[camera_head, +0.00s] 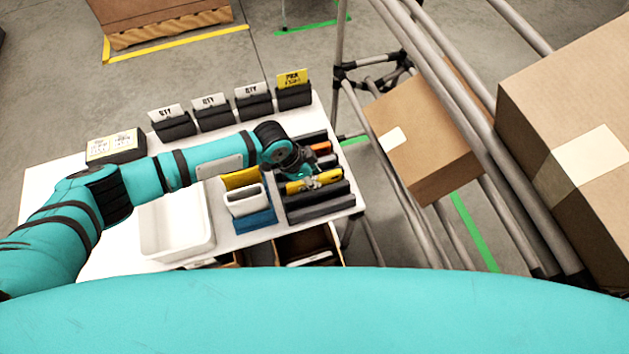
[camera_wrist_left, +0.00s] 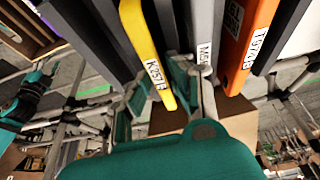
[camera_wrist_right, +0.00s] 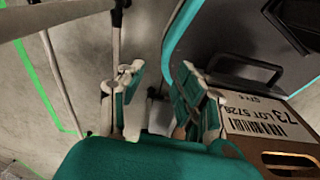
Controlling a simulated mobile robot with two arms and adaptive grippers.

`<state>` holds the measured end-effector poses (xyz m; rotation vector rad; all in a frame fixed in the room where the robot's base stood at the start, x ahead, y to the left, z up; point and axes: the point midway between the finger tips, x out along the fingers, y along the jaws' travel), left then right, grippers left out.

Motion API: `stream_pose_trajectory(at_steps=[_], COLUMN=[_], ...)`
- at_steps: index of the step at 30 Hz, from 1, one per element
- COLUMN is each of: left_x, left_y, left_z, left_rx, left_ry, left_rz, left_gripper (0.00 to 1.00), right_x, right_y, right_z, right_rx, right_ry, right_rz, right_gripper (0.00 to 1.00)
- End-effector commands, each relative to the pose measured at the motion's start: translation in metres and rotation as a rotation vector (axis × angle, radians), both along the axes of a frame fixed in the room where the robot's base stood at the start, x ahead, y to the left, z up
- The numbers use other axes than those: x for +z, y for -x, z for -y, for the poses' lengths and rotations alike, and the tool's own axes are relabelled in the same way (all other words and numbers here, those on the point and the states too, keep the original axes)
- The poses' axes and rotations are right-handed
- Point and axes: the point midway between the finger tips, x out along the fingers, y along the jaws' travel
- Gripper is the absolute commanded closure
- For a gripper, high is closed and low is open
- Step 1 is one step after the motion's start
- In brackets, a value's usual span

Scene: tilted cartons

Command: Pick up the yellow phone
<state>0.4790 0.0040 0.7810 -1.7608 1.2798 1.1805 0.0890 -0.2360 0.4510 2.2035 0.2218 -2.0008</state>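The yellow phone (camera_head: 300,187) sits in a dark slotted rack (camera_head: 320,210) at the right end of the white table. In the left wrist view the phone (camera_wrist_left: 143,45) carries a white label and its near end lies between my finger pads. My left gripper (camera_wrist_left: 160,90) is open around that end; I cannot tell whether either pad touches it. In the head view my left gripper (camera_head: 305,178) hangs over the rack and partly hides the phone. My right gripper (camera_wrist_right: 158,95) is open and empty, low near a labelled carton, and outside the head view.
An orange device (camera_head: 321,148) stands in the same rack; it also shows in the left wrist view (camera_wrist_left: 243,45). A blue holder (camera_head: 255,221) and a white tray (camera_head: 176,228) are to the left. A tube rack with cartons (camera_head: 420,145) stands at the right.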

Motion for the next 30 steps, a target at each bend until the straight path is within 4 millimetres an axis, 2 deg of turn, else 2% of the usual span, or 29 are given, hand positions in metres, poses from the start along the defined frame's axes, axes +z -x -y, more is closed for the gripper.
stream_pose_trajectory(at_steps=[8, 12, 13, 23, 26, 30], left_x=[-0.003, -0.003, -0.003, -0.001, 0.008, 0.034], left_y=[-0.001, -0.001, -0.001, -0.001, -0.001, -0.002], left_z=[0.001, 0.001, 0.001, 0.001, 0.002, 0.002], left_rx=[0.000, 0.000, 0.000, 0.000, -0.001, -0.002], left_ry=[0.001, 0.001, 0.001, 0.002, 0.003, 0.004], left_rz=[0.001, 0.001, 0.001, 0.001, 0.003, 0.006], left_gripper=[0.80, 0.98, 1.00, 1.00, 1.00, 1.00], right_x=[0.000, 0.000, 0.000, 0.000, -0.002, -0.005], right_y=[0.007, 0.006, 0.006, 0.004, 0.004, 0.003], right_z=[0.000, -0.002, -0.002, -0.002, -0.002, -0.002], right_rx=[0.000, -0.001, -0.001, -0.001, -0.002, -0.002], right_ry=[0.000, -0.001, -0.002, -0.002, -0.002, -0.002], right_rz=[-0.011, -0.010, -0.011, -0.007, -0.006, -0.005], right_gripper=[0.66, 0.66, 0.66, 0.66, 0.66, 0.66])
